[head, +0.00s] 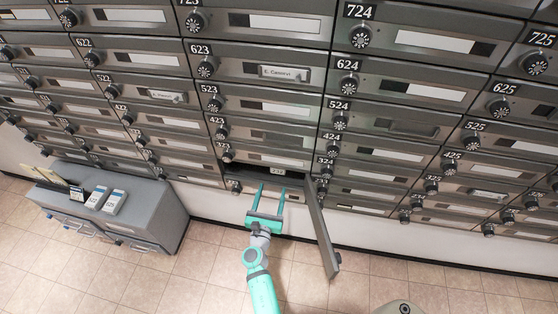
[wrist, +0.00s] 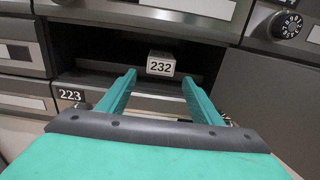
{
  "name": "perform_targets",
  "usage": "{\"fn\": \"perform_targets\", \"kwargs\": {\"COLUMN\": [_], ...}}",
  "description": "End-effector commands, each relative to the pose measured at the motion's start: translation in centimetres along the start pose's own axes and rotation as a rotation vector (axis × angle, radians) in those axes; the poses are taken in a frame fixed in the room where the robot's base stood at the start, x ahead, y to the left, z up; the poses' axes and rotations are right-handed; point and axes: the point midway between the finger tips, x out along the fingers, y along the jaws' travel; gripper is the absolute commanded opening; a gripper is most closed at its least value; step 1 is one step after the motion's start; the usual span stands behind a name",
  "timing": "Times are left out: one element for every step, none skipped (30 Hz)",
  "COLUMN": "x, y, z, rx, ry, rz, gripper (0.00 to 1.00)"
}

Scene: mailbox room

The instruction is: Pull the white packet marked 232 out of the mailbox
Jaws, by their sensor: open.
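The white packet marked 232 (wrist: 160,65) sits inside an open mailbox compartment (wrist: 95,48), its numbered end facing out. In the head view the packet (head: 277,171) is a small pale patch in the dark opening. My gripper (wrist: 158,82) is open, with its two green fingers pointing into the opening. In the wrist view the packet shows between and just beyond the fingertips, with space on both sides. My gripper (head: 271,187) also shows in the head view, in front of the opening. The rest of the packet is hidden in the dark compartment.
The mailbox door (head: 323,228) hangs open to the right of my gripper. Closed mailboxes with dials surround the opening. A grey cabinet (head: 150,205) with small boxes on top stands at the left. The tiled floor in front is clear.

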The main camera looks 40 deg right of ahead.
Motion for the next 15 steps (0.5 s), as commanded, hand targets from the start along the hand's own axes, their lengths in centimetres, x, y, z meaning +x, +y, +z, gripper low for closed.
{"fn": "perform_targets", "kwargs": {"x": [0.7, 1.0, 1.4, 1.7, 2.0, 2.4, 2.7, 3.0, 3.3, 3.6, 3.9, 4.3, 4.6, 4.9, 5.3], "y": [-0.1, -0.1, -0.1, -0.2, -0.1, -0.1, 0.0, 0.0, 0.1, 0.1, 0.2, 0.2, 0.2, 0.3, 0.3], "z": [0.1, 0.1, 0.1, 0.0, 0.0, 0.1, 0.1, 0.0, 0.0, 0.0, 0.1, 0.0, 0.0, 0.0, 0.1], "rx": [0.001, 0.001, 0.002, 0.002, 0.002, 0.003, 0.003, 0.003, 0.002, 0.002, 0.002, 0.002, 0.002, 0.002, 0.003], "ry": [-0.001, -0.001, 0.000, 0.000, 0.000, 0.000, 0.000, 0.000, 0.001, 0.000, 0.000, 0.000, 0.001, 0.000, 0.000], "rz": [-0.002, -0.002, -0.003, -0.003, -0.003, -0.002, -0.001, 0.000, 0.001, 0.002, 0.003, 0.003, 0.004, 0.004, 0.004], "gripper": [0.59, 0.59, 0.59, 0.59, 0.59, 0.59, 0.59, 0.59, 0.59, 0.59, 0.59, 0.59, 0.59, 0.59, 0.59]}}
